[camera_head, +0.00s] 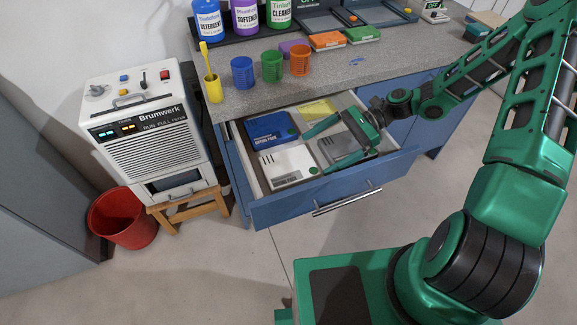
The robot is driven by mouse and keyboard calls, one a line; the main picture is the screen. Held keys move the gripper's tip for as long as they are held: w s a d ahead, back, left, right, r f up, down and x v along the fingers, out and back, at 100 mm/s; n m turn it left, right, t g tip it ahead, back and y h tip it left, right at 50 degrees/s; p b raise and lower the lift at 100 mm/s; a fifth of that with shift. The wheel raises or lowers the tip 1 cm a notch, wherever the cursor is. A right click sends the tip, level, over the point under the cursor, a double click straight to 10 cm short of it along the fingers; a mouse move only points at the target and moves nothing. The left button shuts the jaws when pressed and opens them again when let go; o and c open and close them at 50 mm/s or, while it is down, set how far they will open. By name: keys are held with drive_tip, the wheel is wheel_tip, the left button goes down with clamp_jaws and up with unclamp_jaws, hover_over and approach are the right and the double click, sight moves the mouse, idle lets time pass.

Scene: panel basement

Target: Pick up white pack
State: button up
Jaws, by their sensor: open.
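The white pack (285,167) lies flat in the front left of the open blue drawer (272,211), its dark label print facing up. My gripper (314,155) reaches into the drawer from the right. Its two green fingers are spread wide and point left, with the tips near the right edge of the white pack. Nothing is held between them. I cannot tell how high the fingertips are above the pack, or whether they touch it.
A blue pack (268,128) lies behind the white one. A grey pack (343,149) lies to its right, partly under my gripper, and a yellow item (317,109) lies behind. The counter (340,78) above holds bottles, cups and boxes.

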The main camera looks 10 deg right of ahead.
sight(298, 162)
drive_tip(key=shift+r+x, duration=0.15)
drive_tip(key=shift+x, duration=1.6)
drive_tip(key=shift+r+x, duration=0.1)
drive_tip(key=shift+x, duration=1.6)
drive_tip(key=shift+a, duration=0.15)
drive_tip(key=c, duration=1)
drive_tip(key=shift+c, duration=0.2)
